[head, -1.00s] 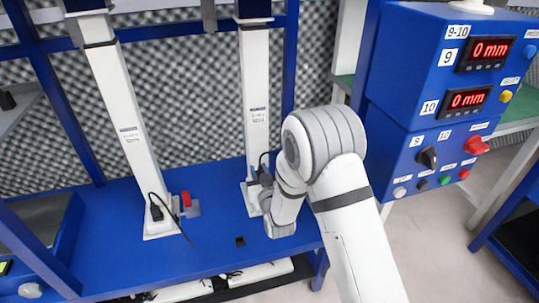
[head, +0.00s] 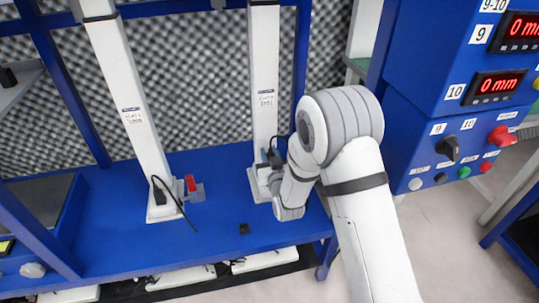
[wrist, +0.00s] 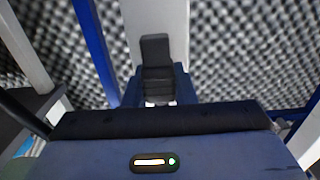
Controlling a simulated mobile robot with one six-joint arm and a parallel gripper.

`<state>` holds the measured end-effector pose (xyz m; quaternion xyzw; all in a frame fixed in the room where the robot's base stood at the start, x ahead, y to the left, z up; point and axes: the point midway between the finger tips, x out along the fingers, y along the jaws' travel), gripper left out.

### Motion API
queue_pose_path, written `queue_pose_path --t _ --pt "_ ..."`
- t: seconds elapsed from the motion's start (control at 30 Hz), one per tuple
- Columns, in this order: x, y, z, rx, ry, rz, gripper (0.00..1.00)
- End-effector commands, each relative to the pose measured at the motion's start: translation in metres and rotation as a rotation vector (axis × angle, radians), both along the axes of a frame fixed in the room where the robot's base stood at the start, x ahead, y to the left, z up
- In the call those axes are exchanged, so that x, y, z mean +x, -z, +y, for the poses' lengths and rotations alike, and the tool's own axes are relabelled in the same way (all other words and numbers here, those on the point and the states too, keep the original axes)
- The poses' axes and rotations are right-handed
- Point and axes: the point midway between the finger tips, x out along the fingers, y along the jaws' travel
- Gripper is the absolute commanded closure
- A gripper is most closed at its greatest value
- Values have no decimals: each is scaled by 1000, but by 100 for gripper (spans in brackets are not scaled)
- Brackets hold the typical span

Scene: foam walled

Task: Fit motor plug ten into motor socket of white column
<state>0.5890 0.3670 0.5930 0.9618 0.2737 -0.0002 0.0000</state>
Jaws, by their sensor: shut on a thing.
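The white column (head: 264,85) on the right stands on the blue bench, and my gripper (head: 274,168) is at its lower part. A black plug (head: 275,156) with a thin dark cable shows between my gripper and the column. In the wrist view, a black, ribbed plug-like piece (wrist: 156,70) stands upright in front of the white column (wrist: 158,20). My gripper is shut on the plug, though its fingertips are hard to make out. The column's motor socket is hidden behind the plug and gripper, so I cannot tell how far the plug is in.
A second white column (head: 135,105) stands to the left, with a black plug (head: 159,193) and cable at its foot and a red switch (head: 191,184) beside it. A blue control box (head: 455,110) is at the right. The bench (head: 205,230) is mostly clear between them.

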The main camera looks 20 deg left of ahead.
Motion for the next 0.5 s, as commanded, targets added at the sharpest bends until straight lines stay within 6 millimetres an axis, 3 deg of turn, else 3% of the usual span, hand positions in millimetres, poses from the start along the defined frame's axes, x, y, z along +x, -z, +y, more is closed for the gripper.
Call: queue_pose_path --t 0.2,0.5 --pt "0 28 0 0 0 0 98" --pt "0 45 0 0 0 0 98"
